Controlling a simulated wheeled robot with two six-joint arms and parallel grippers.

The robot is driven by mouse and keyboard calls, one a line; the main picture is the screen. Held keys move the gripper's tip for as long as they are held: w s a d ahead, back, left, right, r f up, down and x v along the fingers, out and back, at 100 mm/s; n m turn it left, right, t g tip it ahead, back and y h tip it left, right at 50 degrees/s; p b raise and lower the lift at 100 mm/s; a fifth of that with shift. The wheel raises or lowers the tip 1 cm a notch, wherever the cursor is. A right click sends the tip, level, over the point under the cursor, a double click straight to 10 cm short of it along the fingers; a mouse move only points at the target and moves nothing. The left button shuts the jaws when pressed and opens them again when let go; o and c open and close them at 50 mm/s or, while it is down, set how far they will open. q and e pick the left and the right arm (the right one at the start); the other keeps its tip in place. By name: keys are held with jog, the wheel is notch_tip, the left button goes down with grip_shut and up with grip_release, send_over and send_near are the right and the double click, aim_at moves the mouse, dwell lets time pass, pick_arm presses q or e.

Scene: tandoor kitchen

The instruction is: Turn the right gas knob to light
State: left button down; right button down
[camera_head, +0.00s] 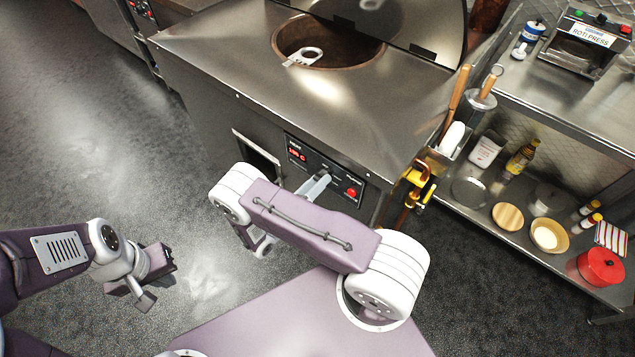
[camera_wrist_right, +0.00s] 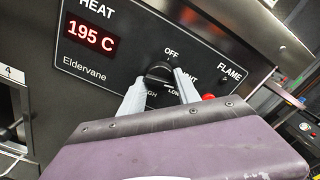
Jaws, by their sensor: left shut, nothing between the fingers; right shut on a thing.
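The black gas knob (camera_wrist_right: 160,71) sits on the dark control panel (camera_head: 299,145) of the steel tandoor. OFF is printed above it, a partly covered LIGHT to its right, and HIGH and LOW below. My right gripper (camera_head: 321,178) is shut on the knob, with one pale finger on either side, as the right wrist view shows (camera_wrist_right: 164,82). The fingers hide part of the knob and labels, and I cannot read its exact pointing. My left gripper (camera_head: 147,287) is shut and empty, low over the floor at the left, far from the panel.
The heat display (camera_wrist_right: 91,37) reads 195 C. A red round part (camera_wrist_right: 208,97) lies below FLAME, right of the knob. The tandoor mouth (camera_head: 340,57) is open above. Yellow gas fittings (camera_head: 418,182) and a shelf rack (camera_head: 480,205) stand at the right. The left floor is clear.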

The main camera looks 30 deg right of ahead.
jog(key=shift+n, duration=2)
jog(key=c, duration=0.9)
grip_release()
jog(key=b+v, duration=0.1)
jog(key=v, duration=0.8)
